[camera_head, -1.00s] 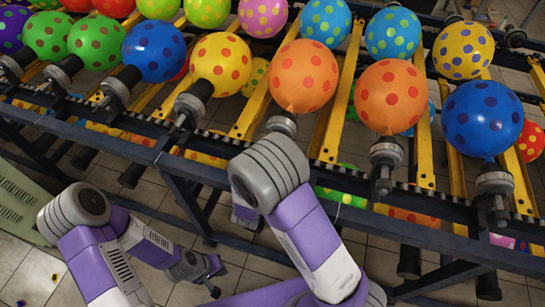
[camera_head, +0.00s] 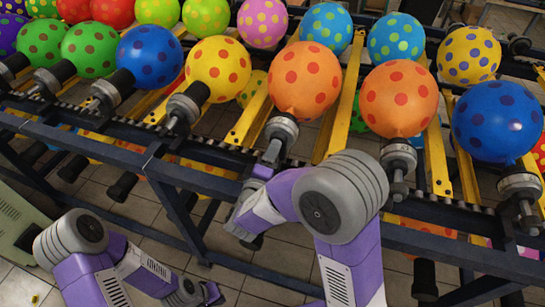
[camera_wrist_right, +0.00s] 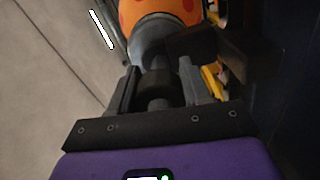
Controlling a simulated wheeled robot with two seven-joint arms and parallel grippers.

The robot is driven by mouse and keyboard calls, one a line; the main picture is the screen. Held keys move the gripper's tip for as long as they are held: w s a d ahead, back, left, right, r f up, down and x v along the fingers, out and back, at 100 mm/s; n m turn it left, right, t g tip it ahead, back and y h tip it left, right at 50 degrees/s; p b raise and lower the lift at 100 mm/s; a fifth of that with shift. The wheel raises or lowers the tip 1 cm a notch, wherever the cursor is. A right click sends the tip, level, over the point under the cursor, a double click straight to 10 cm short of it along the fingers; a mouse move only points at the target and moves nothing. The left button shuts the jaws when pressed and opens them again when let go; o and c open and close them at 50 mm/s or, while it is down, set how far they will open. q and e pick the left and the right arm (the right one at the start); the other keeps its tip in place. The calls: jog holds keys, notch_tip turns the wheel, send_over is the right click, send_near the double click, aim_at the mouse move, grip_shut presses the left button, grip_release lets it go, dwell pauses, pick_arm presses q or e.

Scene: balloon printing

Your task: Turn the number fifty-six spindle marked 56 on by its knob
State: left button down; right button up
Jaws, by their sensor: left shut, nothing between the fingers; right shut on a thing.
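The spindle (camera_head: 283,128) below an orange balloon with red dots (camera_head: 305,80) stands at the middle of the rail in the head view. My right gripper (camera_head: 270,155) is at its lower end. In the right wrist view, my right gripper's fingers (camera_wrist_right: 155,95) are on either side of the dark knob (camera_wrist_right: 156,84) and shut on it. The same orange balloon (camera_wrist_right: 158,14) shows beyond it. No number 56 is legible. My left gripper (camera_head: 208,293) is low at the bottom left, away from the spindles, shut and empty.
Other spindles carry balloons along the rail, among them a yellow one (camera_head: 217,68), another orange one (camera_head: 399,98) and a blue one (camera_head: 497,121). The dark frame (camera_head: 210,168) runs along the front. Tiled floor (camera_head: 285,262) is open below.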

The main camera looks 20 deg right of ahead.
dwell(0.4)
jog(key=o, duration=1)
jog(key=v, duration=0.7)
jog(key=shift+s+a+p, duration=0.15)
jog(key=shift+s+p, duration=0.15)
jog(key=shift+p, duration=0.1)
